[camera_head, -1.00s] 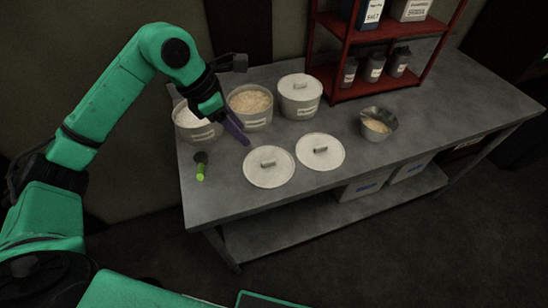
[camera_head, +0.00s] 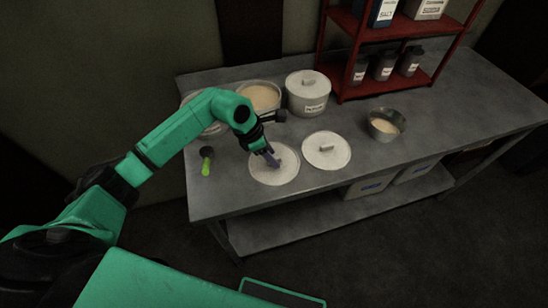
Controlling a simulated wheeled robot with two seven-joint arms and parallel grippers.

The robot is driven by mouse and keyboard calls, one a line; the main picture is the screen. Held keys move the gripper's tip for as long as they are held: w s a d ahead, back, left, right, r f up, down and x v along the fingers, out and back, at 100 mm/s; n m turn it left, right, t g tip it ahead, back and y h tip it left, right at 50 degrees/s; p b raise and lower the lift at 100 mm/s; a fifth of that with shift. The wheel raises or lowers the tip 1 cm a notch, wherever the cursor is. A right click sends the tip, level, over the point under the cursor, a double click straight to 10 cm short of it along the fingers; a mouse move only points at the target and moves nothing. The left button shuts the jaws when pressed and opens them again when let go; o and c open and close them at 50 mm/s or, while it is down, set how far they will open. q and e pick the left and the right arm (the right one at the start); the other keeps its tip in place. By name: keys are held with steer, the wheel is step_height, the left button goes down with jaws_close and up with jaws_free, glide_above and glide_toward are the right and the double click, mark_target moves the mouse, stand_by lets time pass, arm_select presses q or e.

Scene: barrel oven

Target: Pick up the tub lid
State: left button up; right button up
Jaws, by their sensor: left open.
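Two round pale tub lids lie flat on the grey metal table. The left lid (camera_head: 284,174) is partly covered by my left gripper (camera_head: 272,160), whose fingers are at or just above its handle. The gripper is open, and I cannot tell whether it touches the handle. The right lid (camera_head: 328,151) lies beside it with its bar handle showing. A lidded tub (camera_head: 308,97) and an open tub of pale contents (camera_head: 262,97) stand behind. Another tub (camera_head: 190,98) is mostly hidden by my left arm. My right gripper is not in view.
A green-handled scoop (camera_head: 206,163) lies on the table (camera_head: 420,145) left of the lids. A metal bowl (camera_head: 385,124) stands to the right. A red shelf (camera_head: 348,84) with jars and boxes stands at the back. The table's right part is clear.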

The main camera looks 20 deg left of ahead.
arm_select(q)
steer(key=shift+w+d+f, duration=0.1)
steer(key=shift+d+f, duration=0.05)
steer(key=shift+f, duration=0.25)
jaws_close()
steer(key=shift+r, duration=0.15)
